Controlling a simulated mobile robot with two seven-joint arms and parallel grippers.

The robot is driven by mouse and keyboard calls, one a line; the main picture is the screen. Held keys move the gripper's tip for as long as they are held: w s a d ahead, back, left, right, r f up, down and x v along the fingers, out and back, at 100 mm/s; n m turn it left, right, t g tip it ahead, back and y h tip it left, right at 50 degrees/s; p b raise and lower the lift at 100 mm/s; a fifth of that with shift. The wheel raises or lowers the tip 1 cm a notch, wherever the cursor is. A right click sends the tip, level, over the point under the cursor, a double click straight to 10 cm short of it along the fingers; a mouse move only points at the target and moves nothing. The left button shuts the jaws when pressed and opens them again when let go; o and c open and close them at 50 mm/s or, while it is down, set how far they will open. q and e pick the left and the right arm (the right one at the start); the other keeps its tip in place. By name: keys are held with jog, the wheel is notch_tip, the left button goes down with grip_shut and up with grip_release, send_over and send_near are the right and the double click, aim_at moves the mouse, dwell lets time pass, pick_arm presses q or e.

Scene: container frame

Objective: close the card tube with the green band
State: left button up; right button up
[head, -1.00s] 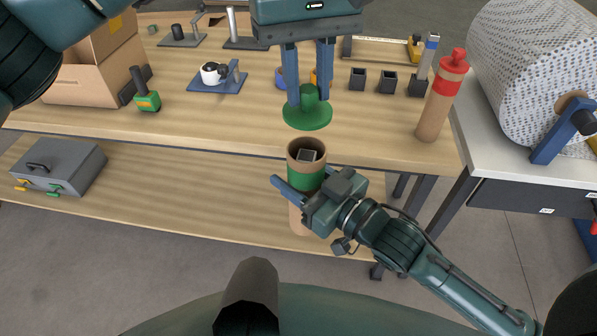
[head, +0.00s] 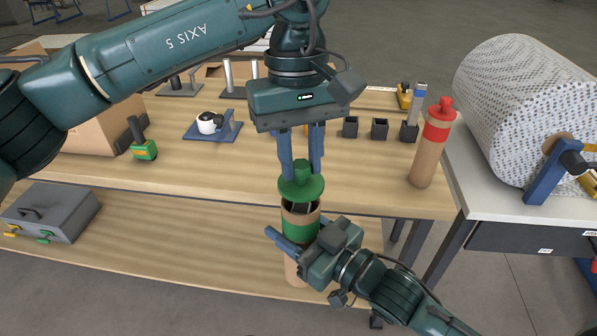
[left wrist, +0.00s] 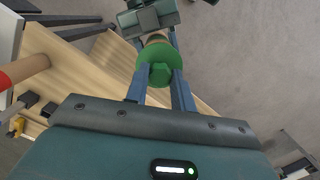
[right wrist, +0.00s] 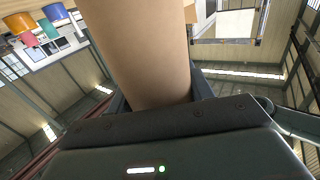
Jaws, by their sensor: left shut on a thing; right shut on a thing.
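The card tube with the green band (head: 299,228) stands roughly upright in front of the table edge, its top open. My right gripper (head: 296,240) is shut around it at the band; the tube's brown wall (right wrist: 145,50) fills the middle of the right wrist view. My left gripper (head: 301,176) is shut on the knob of the green lid (head: 302,188). The lid is just above the tube's mouth, slightly tilted, and a dark gap shows under it. In the left wrist view the lid (left wrist: 158,56) covers most of the tube's top.
A tube with a red band and red lid (head: 432,143) stands on the table at the right. Small black cups (head: 380,129), a white mug (head: 207,123) and a green-and-black tool (head: 143,148) are on the table. A grey toolbox (head: 50,211) lies on the lower shelf.

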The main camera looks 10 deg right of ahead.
pick_arm(q)
jog(key=shift+f, duration=0.9)
jog(key=shift+f, duration=0.65)
jog(key=o, duration=1)
jog(key=r, duration=0.4)
jog(key=w+r, duration=0.1)
jog(key=r, duration=0.7)
jog(key=shift+w+a, duration=0.15)
jog(key=shift+w, duration=0.05)
jog(key=shift+f, duration=0.1)
